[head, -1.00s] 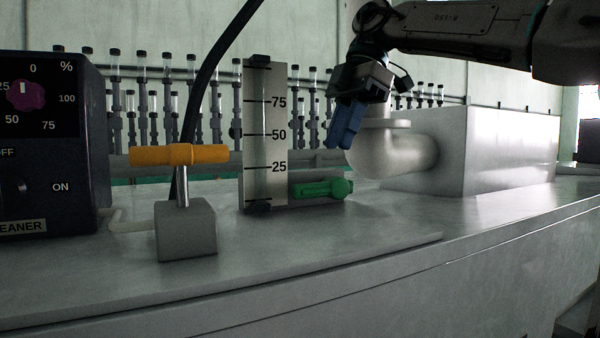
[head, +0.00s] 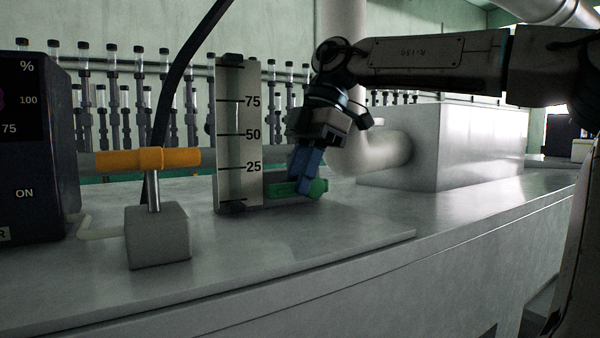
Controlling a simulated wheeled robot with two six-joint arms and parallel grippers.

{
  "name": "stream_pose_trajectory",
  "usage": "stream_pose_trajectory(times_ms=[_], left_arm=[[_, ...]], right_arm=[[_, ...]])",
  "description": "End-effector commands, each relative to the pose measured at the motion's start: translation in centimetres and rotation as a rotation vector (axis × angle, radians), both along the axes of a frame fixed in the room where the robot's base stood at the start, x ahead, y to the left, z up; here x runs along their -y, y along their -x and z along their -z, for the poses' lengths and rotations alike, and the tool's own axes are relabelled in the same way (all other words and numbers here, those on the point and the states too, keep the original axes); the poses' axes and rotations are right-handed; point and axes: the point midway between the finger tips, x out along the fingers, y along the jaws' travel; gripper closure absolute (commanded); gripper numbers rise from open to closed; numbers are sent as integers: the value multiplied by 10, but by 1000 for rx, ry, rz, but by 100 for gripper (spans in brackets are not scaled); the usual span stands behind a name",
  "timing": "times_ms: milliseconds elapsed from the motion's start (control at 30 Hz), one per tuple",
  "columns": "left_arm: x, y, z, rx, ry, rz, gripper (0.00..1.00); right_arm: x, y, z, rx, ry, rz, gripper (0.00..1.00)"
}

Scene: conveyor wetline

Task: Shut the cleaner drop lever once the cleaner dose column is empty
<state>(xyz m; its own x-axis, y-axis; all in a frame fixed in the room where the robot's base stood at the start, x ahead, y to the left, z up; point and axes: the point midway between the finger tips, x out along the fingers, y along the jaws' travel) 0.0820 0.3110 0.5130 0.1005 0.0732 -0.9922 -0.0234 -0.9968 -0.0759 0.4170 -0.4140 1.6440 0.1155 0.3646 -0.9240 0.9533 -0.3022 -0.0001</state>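The dose column (head: 228,140) is a clear upright gauge marked 25, 50 and 75. I see no coloured liquid in it, and I cannot make out a level. A green lever (head: 281,191) lies level at the column's foot, pointing right. My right gripper (head: 305,187) has blue fingers angled down in front of the lever's right part, hiding some of it. The fingers look closed together; I cannot tell whether they touch the lever. My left gripper is out of view.
An orange T-handle (head: 150,158) stands on a grey block (head: 158,236) at left. A dark control box (head: 45,165) marked ON is at the left edge. A white elbow pipe (head: 375,152) enters a grey box (head: 455,148) behind my gripper.

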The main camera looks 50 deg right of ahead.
Motion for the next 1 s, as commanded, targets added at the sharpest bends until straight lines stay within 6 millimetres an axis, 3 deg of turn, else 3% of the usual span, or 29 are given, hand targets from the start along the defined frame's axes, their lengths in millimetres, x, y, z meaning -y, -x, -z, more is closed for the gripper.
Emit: stream_pose_trajectory(times_ms=[33, 167, 200, 867, 900, 933, 1000], left_arm=[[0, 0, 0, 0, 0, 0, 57], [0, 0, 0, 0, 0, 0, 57], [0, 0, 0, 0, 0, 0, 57], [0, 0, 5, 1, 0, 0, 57], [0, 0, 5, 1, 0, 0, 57], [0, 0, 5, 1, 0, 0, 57], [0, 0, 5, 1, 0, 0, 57]], right_arm=[[0, 0, 0, 0, 0, 0, 76], [0, 0, 0, 0, 0, 0, 100], [0, 0, 0, 0, 0, 0, 100], [3, 1, -3, 37, -119, 1, 100], [3, 1, -3, 37, -120, 1, 82], [3, 1, -3, 37, -120, 1, 76], [3, 1, -3, 37, -118, 0, 76]])
